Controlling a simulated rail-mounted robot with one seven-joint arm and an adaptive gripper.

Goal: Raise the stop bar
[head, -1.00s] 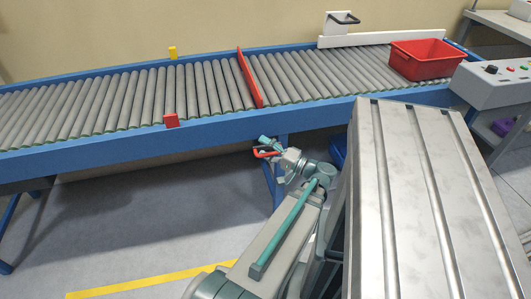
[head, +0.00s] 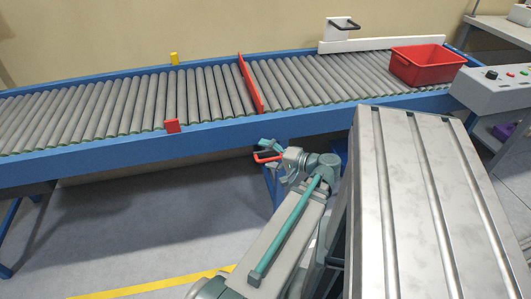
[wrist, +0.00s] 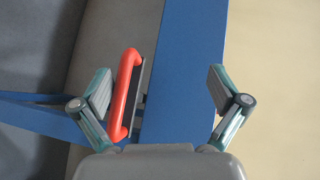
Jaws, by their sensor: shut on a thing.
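The stop bar (head: 250,84) is a long red bar lying across the conveyor rollers near the middle. A red handle (head: 266,156) is below the near blue rail of the conveyor. My gripper (head: 266,148) is at this handle. In the wrist view the red handle (wrist: 128,95) lies between the fingers of my gripper (wrist: 160,80), close to the left finger. The link between handle and bar is hidden.
A red tote (head: 428,66) sits on the rollers at the right, by a white guide (head: 380,44). A control box (head: 496,85) stands at the far right. A grooved metal surface (head: 400,200) is right of my arm. The rollers left of the stop bar are empty.

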